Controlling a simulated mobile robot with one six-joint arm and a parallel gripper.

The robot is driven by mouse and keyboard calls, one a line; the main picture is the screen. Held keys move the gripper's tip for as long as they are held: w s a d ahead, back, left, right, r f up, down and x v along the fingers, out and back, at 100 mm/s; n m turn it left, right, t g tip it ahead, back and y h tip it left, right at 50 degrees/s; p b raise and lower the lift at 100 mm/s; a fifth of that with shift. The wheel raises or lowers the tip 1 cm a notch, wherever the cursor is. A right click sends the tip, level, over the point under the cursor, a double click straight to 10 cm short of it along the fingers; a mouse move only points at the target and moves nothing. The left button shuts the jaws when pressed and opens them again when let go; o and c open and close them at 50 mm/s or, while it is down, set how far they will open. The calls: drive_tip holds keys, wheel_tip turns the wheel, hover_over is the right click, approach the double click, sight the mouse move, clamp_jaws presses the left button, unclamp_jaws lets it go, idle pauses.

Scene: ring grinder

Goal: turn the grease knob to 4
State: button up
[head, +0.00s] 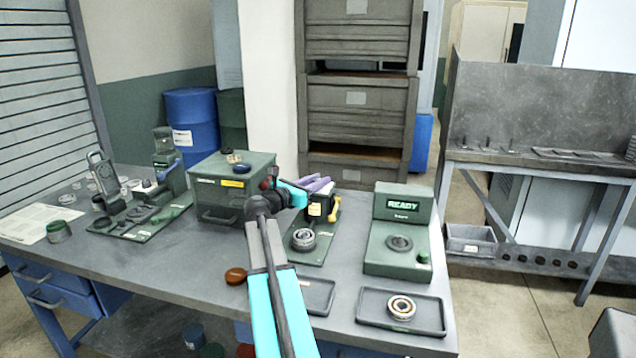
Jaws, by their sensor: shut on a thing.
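A small grease station with a green base (318,250), a black and white body (316,210) and a yellow lever (333,210) stands at the middle of the bench. A metal bearing ring (303,239) sits on its base. My gripper (318,184), with purple fingers, is at the top of the station body and shut, apparently on the grease knob. The fingers and my arm hide the knob, so its setting cannot be read.
A green box (231,192) stands close left of my gripper. Right of the station is a green unit with a READY display (402,205). In front are a tray (372,309) with a bearing (401,307), a second tray (315,291) and a brown disc (236,276).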

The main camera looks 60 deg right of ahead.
drive_tip(key=shift+r, duration=0.1)
drive_tip(key=o, duration=1)
drive_tip(key=shift+o, duration=0.2)
drive_tip(key=shift+a, duration=0.1)
drive_tip(key=w+a+b, duration=0.1)
drive_tip(key=w+a, duration=0.1)
drive_tip(key=a, duration=1.1)
drive_tip(key=shift+w+a+b, duration=0.2)
drive_tip(key=shift+a+b, duration=0.05)
drive_tip(key=shift+b, duration=0.05)
